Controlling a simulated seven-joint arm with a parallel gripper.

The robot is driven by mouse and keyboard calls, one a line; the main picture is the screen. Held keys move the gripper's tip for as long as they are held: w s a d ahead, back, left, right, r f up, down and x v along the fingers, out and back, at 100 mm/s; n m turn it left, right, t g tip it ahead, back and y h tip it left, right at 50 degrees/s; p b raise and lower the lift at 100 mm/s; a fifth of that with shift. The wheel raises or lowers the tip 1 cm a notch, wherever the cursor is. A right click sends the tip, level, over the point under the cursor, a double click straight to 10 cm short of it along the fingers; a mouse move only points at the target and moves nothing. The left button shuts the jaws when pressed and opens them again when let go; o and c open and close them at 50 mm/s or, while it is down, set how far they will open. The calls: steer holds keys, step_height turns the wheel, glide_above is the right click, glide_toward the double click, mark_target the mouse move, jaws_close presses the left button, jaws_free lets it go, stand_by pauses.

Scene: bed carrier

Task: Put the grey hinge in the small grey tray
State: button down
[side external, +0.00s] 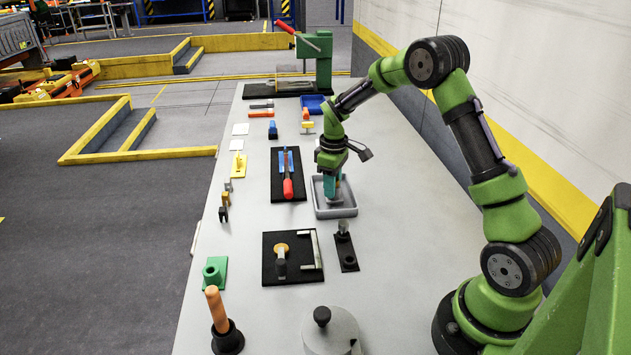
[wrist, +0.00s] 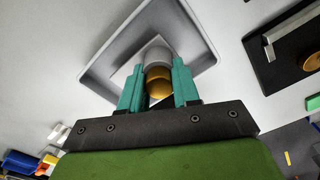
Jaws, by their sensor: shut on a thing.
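The small grey tray (side external: 337,213) lies on the table under my gripper (side external: 333,190); it also shows in the wrist view (wrist: 101,70). In the wrist view my gripper's teal fingers (wrist: 158,88) are shut on a piece with a rounded grey part and a brass-coloured part, which I take to be the grey hinge (wrist: 156,56). A pale flat area shows beside it inside the tray outline. The hinge is within or just over the tray; I cannot tell whether it touches the tray floor. In the side view the fingers and arm mostly hide it.
Left of the tray is a black board with a red-handled blue tool (side external: 287,172). In front are a black board with a handle (side external: 283,275) and a small black block with a post (side external: 346,252). A blue bin (side external: 313,104) and green press (side external: 316,60) stand behind.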

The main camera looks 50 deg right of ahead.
steer(key=c, duration=0.7)
jaws_free()
steer(key=shift+c, duration=0.2)
step_height(320, 180, up, 17)
